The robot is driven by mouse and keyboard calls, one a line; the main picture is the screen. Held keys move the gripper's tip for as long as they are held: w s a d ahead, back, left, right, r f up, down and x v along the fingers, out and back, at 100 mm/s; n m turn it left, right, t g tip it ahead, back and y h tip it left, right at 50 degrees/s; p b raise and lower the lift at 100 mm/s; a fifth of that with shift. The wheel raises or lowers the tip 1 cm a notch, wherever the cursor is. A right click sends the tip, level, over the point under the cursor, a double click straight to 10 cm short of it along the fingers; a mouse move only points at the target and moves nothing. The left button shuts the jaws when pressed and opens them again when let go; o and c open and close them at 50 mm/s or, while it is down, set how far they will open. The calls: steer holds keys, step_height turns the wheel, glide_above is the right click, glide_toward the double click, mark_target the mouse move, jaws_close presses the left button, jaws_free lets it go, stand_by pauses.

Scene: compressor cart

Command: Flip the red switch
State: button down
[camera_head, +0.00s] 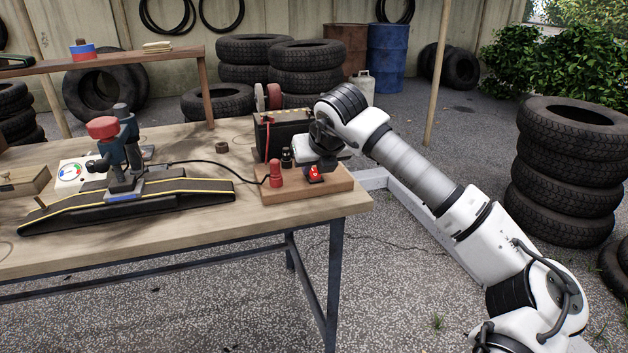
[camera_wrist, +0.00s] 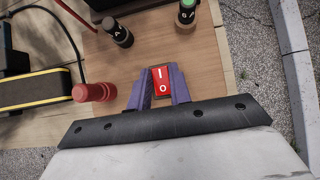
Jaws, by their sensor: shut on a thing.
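The red switch (camera_head: 316,172) is a rocker on the wooden board at the right end of the workbench. In the wrist view the red switch (camera_wrist: 161,81) shows a white bar at its far end and a white ring at its near end. My gripper (camera_head: 314,168) is right above it, pointing down. In the wrist view the purple fingers of my gripper (camera_wrist: 160,88) stand on the left and right of the switch, close against its sides. The fingertips' exact contact is hard to see.
A red knob (camera_wrist: 95,92) stands left of the switch on the board (camera_head: 335,185). A black battery box (camera_head: 283,135) is behind. A black ramp with yellow lines (camera_head: 190,190) lies to the left.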

steer(key=shift+d+f+t+b, duration=0.1)
steer(key=shift+f+t+b, duration=0.25)
steer(key=shift+b, duration=0.55)
steer(key=shift+s+r+t+b, duration=0.15)
steer(key=shift+r+t+b, duration=0.1)
steer(key=shift+r+b, duration=0.1)
steer(key=c, duration=1.3)
jaws_free()
steer(key=p+v, duration=0.1)
steer(key=v, duration=1.2)
steer(key=shift+s+d+r, duration=0.2)
steer(key=shift+s+r, duration=0.05)
steer(key=shift+s, duration=0.05)
